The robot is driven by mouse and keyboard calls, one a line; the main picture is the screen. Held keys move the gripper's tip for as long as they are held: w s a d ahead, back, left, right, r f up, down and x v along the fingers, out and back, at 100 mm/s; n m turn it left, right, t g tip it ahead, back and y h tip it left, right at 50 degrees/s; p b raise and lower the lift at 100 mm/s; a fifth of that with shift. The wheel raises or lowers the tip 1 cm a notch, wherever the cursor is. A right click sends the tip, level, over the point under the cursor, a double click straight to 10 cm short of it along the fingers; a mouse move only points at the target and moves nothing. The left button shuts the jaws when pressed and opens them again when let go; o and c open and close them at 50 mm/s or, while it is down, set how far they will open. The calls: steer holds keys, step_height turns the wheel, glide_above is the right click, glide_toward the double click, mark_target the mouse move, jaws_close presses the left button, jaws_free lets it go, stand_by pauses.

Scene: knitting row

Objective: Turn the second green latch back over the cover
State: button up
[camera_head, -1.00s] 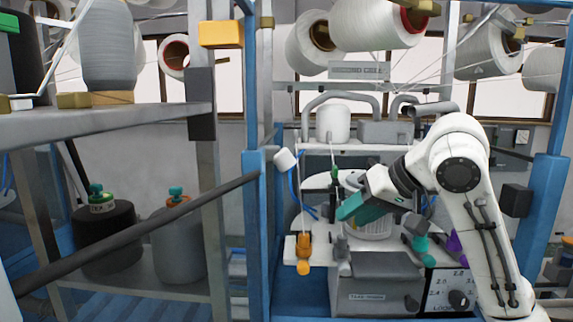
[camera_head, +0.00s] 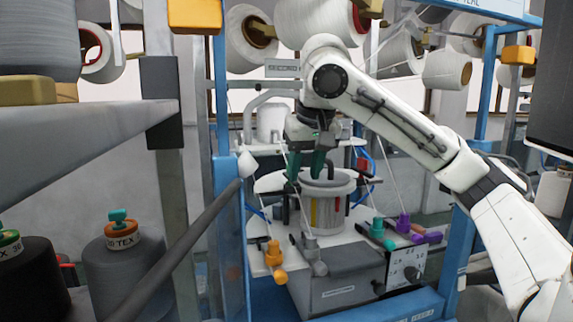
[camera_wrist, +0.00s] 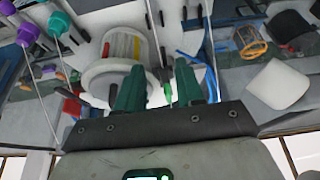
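My gripper (camera_head: 306,174) points down at the left part of the round knitting cylinder (camera_head: 328,212), with its two dark green fingers apart. In the wrist view, my gripper (camera_wrist: 160,74) is open. A small bright green piece (camera_wrist: 166,88), which looks like a latch, shows between the fingers; I cannot tell whether either finger touches it. The cylinder (camera_wrist: 107,76) lies left of the fingers, with a pale rim and red and yellow strips. I cannot tell which part is the cover. The second latch cannot be told apart in these views.
Orange (camera_head: 274,252), teal (camera_head: 377,228) and purple (camera_head: 403,222) knobs stand around the cylinder on the pale plate. A grey box (camera_head: 340,275) is in front. A blue post (camera_head: 227,215) and a dark slanting bar (camera_head: 178,245) are at the left.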

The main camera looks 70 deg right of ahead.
steer(key=w+d, duration=0.3)
steer(key=d, duration=0.1)
steer(key=w+d+p, duration=0.1)
steer(key=w+d, duration=0.1)
steer(key=d, duration=0.1)
steer(key=shift+w+f, duration=0.35)
steer(key=shift+f, duration=0.25)
steer(key=shift+c, duration=0.5)
jaws_close()
